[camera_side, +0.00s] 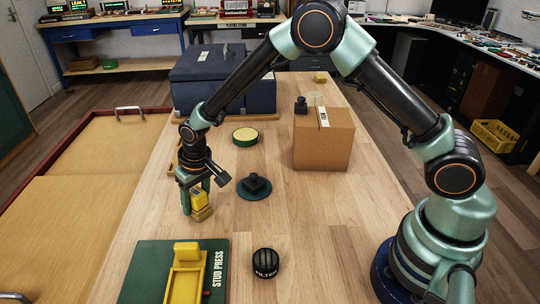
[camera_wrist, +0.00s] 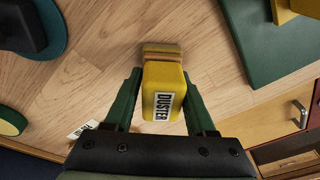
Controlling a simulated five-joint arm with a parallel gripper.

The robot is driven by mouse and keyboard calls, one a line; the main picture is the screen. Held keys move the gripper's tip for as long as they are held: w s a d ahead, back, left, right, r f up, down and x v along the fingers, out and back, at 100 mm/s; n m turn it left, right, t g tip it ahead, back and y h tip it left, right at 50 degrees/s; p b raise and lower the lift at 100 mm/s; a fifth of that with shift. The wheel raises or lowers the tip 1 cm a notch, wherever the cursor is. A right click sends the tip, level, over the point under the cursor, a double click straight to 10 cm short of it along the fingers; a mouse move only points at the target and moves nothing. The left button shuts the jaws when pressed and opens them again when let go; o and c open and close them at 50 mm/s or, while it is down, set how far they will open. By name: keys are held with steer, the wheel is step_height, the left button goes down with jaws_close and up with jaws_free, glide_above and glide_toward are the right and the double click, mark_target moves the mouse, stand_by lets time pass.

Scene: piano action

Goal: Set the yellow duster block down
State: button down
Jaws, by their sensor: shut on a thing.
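The yellow duster block (camera_side: 199,199) has a wooden-brown lower part and is held between the fingers of my gripper (camera_side: 195,200), at the left part of the wooden table. In the wrist view the duster block (camera_wrist: 163,92) shows its white DUSTER label, with a green finger of my gripper (camera_wrist: 162,85) on each side. The brown layered part points away from the wrist. The block's lower end is at or just above the tabletop (camera_side: 225,222); I cannot tell if it touches.
A dark blue disc (camera_side: 243,194) with a black knob lies right of the gripper. The green stud press (camera_side: 152,261) and black filter (camera_side: 265,263) are nearer the camera. A green-rimmed round pad (camera_side: 245,136) and cardboard box (camera_side: 322,145) stand beyond. The table's left edge is close.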

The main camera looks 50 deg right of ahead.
steer(key=shift+c, duration=1.1)
jaws_free()
steer(key=r, duration=0.3)
steer(key=s+r, duration=0.1)
steer(key=r, duration=0.7)
steer(key=shift+s+d, duration=0.3)
steer(key=shift+s, duration=0.05)
steer(key=shift+s+d+r, duration=0.15)
steer(key=shift+r, duration=0.55)
steer(key=s+d+r+t, duration=0.2)
steer(key=s+d+r, duration=0.6)
steer(key=d+r, duration=0.15)
steer(key=s+d+r+t, duration=0.1)
steer(key=s+d+r, duration=0.1)
steer(key=s+d, duration=0.4)
steer(key=s, duration=0.3)
steer(key=shift+s+t+h, duration=0.25)
steer(key=shift+t+h, duration=0.05)
steer(key=shift+t, duration=0.1)
